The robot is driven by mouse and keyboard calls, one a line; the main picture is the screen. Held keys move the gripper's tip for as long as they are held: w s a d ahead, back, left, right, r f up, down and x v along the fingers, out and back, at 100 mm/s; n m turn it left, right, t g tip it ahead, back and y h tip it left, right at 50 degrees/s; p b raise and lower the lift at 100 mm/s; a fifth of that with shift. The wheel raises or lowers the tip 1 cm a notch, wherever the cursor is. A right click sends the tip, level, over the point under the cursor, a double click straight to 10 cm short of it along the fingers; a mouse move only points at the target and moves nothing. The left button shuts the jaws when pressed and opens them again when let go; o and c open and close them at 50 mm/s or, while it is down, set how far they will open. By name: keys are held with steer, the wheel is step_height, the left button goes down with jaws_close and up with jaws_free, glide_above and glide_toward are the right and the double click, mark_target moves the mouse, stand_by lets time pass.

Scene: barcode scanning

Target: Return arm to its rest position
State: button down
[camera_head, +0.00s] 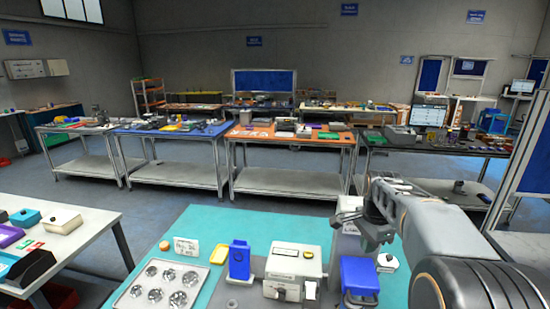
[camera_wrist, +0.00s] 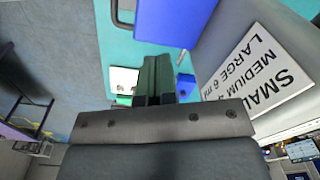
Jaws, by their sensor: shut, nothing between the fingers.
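My arm reaches in from the lower right of the head view, over a teal-topped table (camera_head: 190,225). My gripper (camera_head: 345,216) is at its far end, above the table's back part near a light grey box. In the wrist view my gripper (camera_wrist: 158,75) shows as two dark fingers close together, with nothing seen between them. Beyond the fingers, the wrist view shows a blue object (camera_wrist: 167,22), a smaller blue piece (camera_wrist: 186,84) and a white label (camera_wrist: 262,72) reading small, medium, large.
On the teal table stand a metal tray with round cups (camera_head: 165,285), a blue bin (camera_head: 239,262), a white device (camera_head: 295,265) and another blue bin (camera_head: 359,275). A white side table (camera_head: 95,217) is at left. A blue panel (camera_head: 533,150) stands at right. Open floor lies behind.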

steer(key=s+a+f+n+t+b, duration=0.2)
steer(key=s+a+f+n, duration=0.1)
steer(key=s+a+n, duration=0.2)
steer(key=s+a+f+n+t+b, duration=0.2)
steer(key=s+a+n, duration=0.2)
steer(key=s+n, duration=0.6)
steer(key=shift+s+a+f, duration=0.35)
steer(key=shift+s+f, duration=0.05)
steer(key=shift+s, duration=0.35)
